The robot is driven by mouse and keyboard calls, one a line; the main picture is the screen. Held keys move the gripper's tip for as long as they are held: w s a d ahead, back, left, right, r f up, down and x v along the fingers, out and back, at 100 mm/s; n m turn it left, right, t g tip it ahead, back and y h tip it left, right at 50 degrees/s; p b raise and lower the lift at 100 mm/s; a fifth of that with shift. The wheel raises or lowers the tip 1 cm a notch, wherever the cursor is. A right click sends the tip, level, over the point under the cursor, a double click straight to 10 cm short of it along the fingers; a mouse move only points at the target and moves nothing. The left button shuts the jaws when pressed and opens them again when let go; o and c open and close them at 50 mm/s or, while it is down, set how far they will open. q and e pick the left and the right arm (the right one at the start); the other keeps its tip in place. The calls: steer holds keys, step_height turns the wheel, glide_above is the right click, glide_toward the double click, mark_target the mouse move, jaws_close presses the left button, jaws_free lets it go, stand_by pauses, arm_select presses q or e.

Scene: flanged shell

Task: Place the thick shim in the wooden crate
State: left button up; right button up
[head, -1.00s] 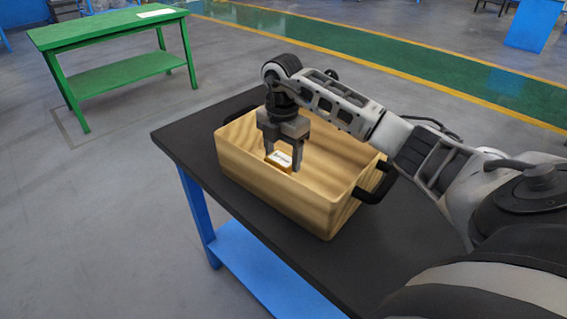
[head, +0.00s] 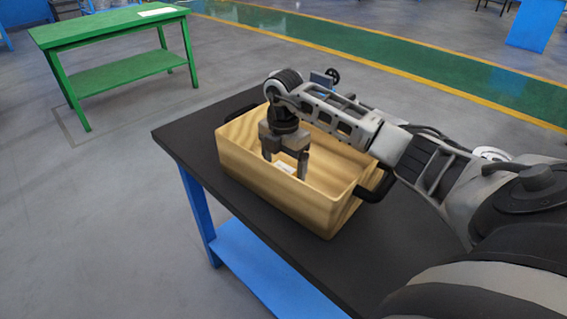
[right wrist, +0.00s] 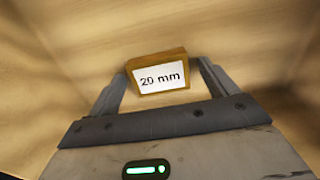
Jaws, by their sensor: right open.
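The thick shim is a small brown block (right wrist: 158,75) with a white label reading "20 mm". It sits inside the wooden crate (head: 265,195), a light wood box with black handles on the dark table. My right gripper (head: 285,166) points down into the crate. It is open, with one finger on each side of the shim in the right wrist view. Only the shim's pale label (head: 286,169) shows in the head view, partly hidden by the crate's near wall. Whether the shim touches the crate floor is hard to tell. My left gripper is out of view.
The crate stands on a black tabletop (head: 190,140) with blue legs. The tabletop is bare to the left and in front of the crate. A green table (head: 110,30) stands apart at the back left. No other objects show in the crate.

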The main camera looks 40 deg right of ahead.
mark_target(283, 168)
step_height(283, 168, up, 12)
steer(key=shift+r, duration=0.15)
stand_by(0.7)
